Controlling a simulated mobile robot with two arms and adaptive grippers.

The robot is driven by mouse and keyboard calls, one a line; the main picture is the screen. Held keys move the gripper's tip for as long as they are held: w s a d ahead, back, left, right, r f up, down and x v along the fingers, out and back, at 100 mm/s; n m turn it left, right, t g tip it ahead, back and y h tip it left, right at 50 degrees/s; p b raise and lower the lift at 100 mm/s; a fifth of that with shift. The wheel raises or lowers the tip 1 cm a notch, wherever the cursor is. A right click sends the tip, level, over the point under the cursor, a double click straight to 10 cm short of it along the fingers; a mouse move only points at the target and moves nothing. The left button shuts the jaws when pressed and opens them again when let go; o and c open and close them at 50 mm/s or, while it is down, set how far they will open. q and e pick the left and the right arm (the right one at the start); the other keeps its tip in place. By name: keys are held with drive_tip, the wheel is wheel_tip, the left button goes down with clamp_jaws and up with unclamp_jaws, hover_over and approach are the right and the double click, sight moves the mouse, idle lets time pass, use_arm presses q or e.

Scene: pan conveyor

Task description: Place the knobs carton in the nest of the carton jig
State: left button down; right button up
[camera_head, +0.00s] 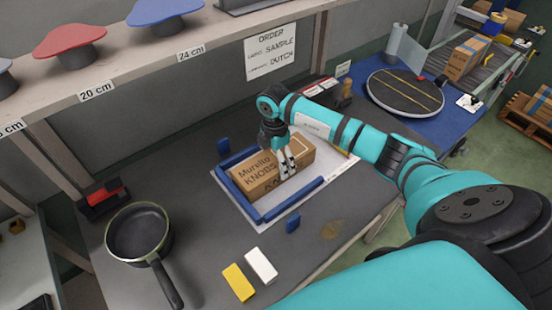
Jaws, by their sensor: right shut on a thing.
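The brown knobs carton (256,184), printed "Murello KNOBS", sits within the outline of the carton jig, between its blue rails (237,205). The jig lies on a white sheet on the dark bench. Its back-left rail and front rail show beside the carton. I cannot tell whether the carton rests fully on the base or hangs slightly above it. My right gripper (287,162) is shut on the carton, its fingers over the right half of the front side. The far fingers are hidden. My left gripper is out of view.
A dark pan (138,232) stands at the bench's left. A yellow block (238,283), a white block (261,265) and a small blue piece (293,223) lie in front of the jig. A shelf with knobs overhangs behind.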

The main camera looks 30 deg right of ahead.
sight(275, 158)
drive_tip(key=o, duration=1.1)
drive_tip(key=shift+o, duration=0.9)
drive_tip(key=shift+r, duration=0.55)
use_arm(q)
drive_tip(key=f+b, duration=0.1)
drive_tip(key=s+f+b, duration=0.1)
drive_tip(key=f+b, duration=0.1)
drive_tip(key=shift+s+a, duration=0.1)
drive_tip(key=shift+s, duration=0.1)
use_arm(e)
wheel_tip(275, 158, up, 11)
drive_tip(key=shift+w, duration=0.15)
